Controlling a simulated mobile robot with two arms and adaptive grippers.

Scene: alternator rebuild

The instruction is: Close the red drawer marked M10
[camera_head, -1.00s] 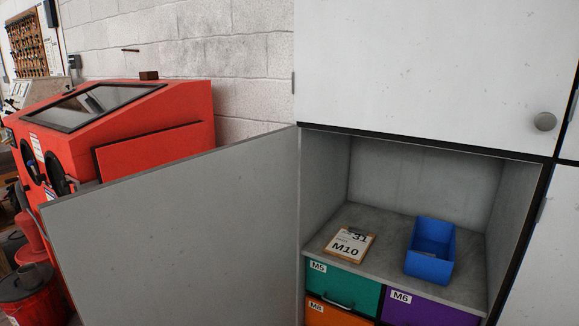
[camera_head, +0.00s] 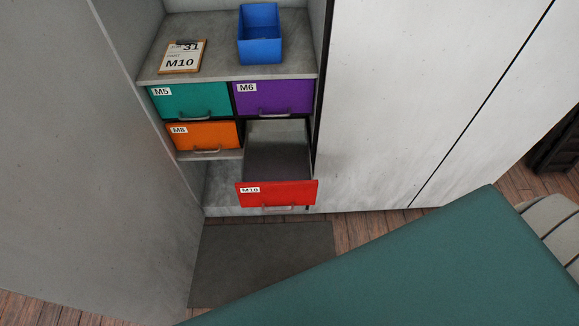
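The red drawer marked M10 (camera_head: 277,195) is pulled out of the cabinet at the lower right of the drawer group. Its grey interior shows behind the red front, and no contents are visible in it. Its metal handle (camera_head: 278,208) is on the lower part of the front. The purple M6 drawer (camera_head: 272,97) above it, the teal M5 drawer (camera_head: 190,101) and the orange M8 drawer (camera_head: 204,135) look shut. Neither of my grippers is in view.
A clipboard marked M10 (camera_head: 182,57) and a blue bin (camera_head: 261,40) sit on the shelf above. The grey cabinet door (camera_head: 75,150) stands open at left. A dark mat (camera_head: 262,264) lies on the floor. A green surface (camera_head: 440,270) fills the lower right foreground.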

